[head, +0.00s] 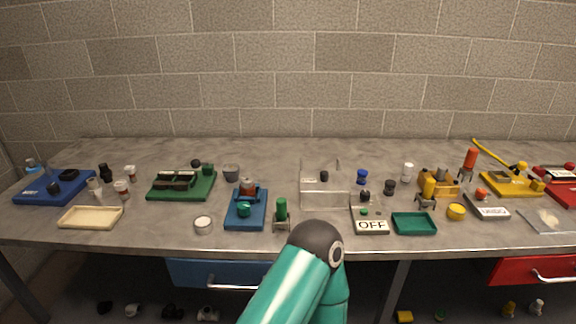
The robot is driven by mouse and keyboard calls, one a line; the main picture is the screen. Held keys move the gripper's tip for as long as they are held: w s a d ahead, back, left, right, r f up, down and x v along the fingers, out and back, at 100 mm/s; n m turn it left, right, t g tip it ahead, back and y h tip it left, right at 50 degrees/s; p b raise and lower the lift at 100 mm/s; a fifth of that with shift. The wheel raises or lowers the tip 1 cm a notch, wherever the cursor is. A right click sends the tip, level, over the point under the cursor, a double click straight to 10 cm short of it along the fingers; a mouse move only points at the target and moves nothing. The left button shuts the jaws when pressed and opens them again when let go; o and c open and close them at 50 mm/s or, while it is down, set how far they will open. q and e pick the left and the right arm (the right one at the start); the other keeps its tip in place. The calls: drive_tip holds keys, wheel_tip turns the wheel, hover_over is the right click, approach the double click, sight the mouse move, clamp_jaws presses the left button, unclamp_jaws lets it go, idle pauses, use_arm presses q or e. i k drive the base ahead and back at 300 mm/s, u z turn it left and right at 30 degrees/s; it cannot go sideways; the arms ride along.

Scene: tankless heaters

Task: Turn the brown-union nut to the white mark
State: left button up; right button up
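The brown-union nut is too small to make out for certain. A blue fixture (246,215) near the bench's front edge, left of centre, carries a reddish-brown part with a light top (248,186) and a green round part (243,209). I cannot tell whether this brown part is the union, and I see no white mark on it. A teal arm link of mine with a dark joint rises from the bottom centre, in front of the bench edge. Neither of my grippers shows in the head view.
A grey workbench (275,150) stands before a block wall. A green fixture (182,185), a clear stand (324,185), an OFF sign block (371,226), a green tray (414,223) and a cream tray (91,217) stand on it. The back strip is mostly clear.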

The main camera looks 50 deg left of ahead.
sight(247, 182)
drive_tip(key=z, duration=0.25)
drive_tip(key=i, duration=0.4)
drive_tip(key=u, duration=3.25)
drive_tip(key=i, duration=0.45)
drive_tip(key=z, duration=0.75)
drive_tip(key=k, duration=0.15)
drive_tip(key=u, duration=0.4)
